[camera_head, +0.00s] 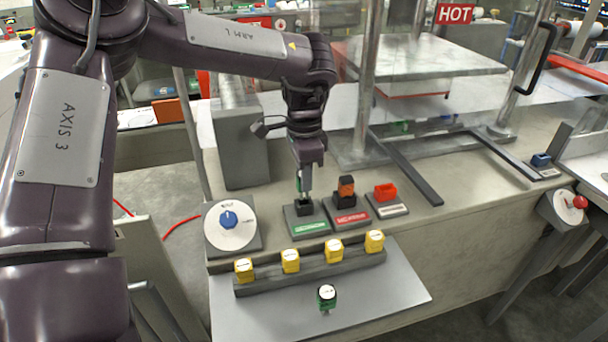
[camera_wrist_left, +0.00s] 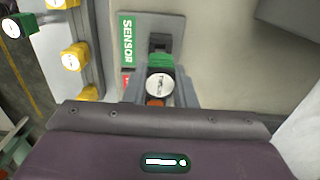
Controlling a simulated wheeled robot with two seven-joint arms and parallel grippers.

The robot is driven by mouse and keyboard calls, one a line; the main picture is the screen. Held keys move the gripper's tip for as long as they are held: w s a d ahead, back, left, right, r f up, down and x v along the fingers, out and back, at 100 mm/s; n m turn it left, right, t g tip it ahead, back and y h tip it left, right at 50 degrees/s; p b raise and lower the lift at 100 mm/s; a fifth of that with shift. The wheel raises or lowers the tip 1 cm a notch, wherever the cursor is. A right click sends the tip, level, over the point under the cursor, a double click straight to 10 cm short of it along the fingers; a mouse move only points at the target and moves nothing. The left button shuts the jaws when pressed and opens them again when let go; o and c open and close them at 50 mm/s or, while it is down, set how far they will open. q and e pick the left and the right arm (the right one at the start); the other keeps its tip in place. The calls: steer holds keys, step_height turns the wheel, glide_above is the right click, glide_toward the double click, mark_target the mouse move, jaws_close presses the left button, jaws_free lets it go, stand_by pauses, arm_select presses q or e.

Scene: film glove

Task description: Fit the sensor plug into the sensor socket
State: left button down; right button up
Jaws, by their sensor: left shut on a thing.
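My left gripper (camera_head: 305,190) points down at the sensor socket (camera_head: 304,208), a black block on a grey plate with a green label. It is shut on a green sensor plug with a white round top; in the left wrist view the plug (camera_wrist_left: 160,64) sits between the fingers (camera_wrist_left: 161,92). The socket (camera_wrist_left: 160,42) shows just beyond the plug there, beside the green SENSOR label (camera_wrist_left: 127,40). The plug is right over or at the socket; I cannot tell whether any of it is inside. The fingers hide part of the plug. My right gripper is not in view.
A red-labelled socket with an orange-and-black block (camera_head: 346,190) and a red piece (camera_head: 386,192) stand close on the right. A blue knob (camera_head: 229,219) is left. Several yellow plugs (camera_head: 291,261) stand in a rack in front, with another green-and-white plug (camera_head: 326,296) on the shelf.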

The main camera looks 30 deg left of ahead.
arm_select(q)
steer(key=shift+f+b, duration=1.65)
steer(key=shift+b, duration=0.05)
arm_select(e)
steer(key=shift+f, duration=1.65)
arm_select(q)
steer(key=c, duration=1.1)
jaws_free()
step_height(320, 180, up, 3)
steer(key=shift+w+r, duration=0.1)
steer(key=shift+r, duration=0.05)
step_height(320, 180, up, 4)
steer(key=shift+r+p, duration=0.15)
steer(key=shift+p, duration=0.25)
steer(key=shift+r, duration=0.1)
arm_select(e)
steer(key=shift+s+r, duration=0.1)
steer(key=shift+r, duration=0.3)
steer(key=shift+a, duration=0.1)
